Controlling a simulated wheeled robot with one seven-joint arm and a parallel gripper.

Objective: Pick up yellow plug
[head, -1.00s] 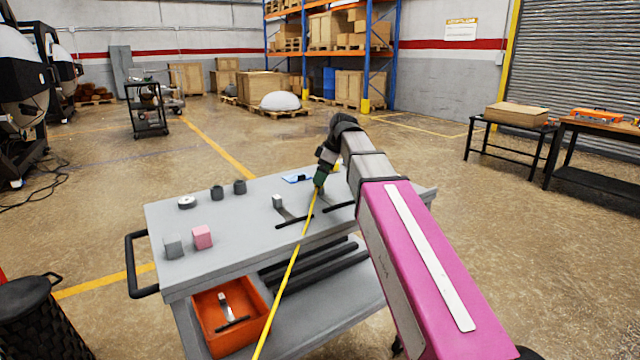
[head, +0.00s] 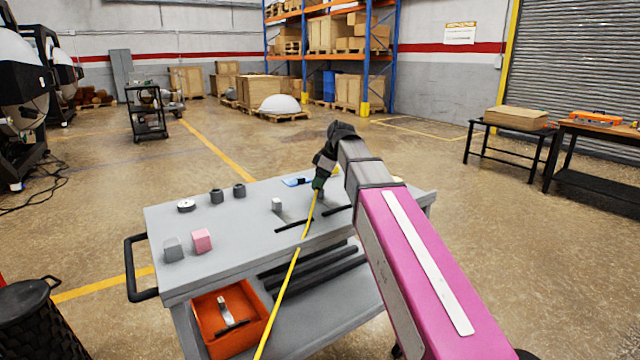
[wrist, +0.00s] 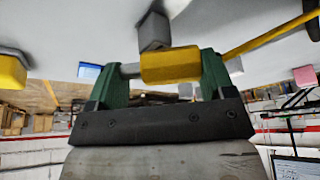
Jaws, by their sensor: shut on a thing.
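The yellow plug (wrist: 170,66) is a short block between the green fingers of my gripper (wrist: 164,58) in the wrist view. My gripper is shut on it. A yellow cable (wrist: 270,38) runs off to the right beside it there. In the head view my gripper (head: 318,184) is over the grey cart top (head: 235,235), and the cable (head: 290,275) runs from it down past the cart's front edge. The plug is hidden in the head view. I cannot tell whether it touches the cart top.
A small grey block (head: 277,204) stands near the gripper. A pink cube (head: 201,240), a grey cube (head: 173,249) and small dark cylinders (head: 217,196) are on the cart's left part. An orange bin (head: 230,318) is on the lower shelf. Another yellow piece (wrist: 12,72) shows in the wrist view.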

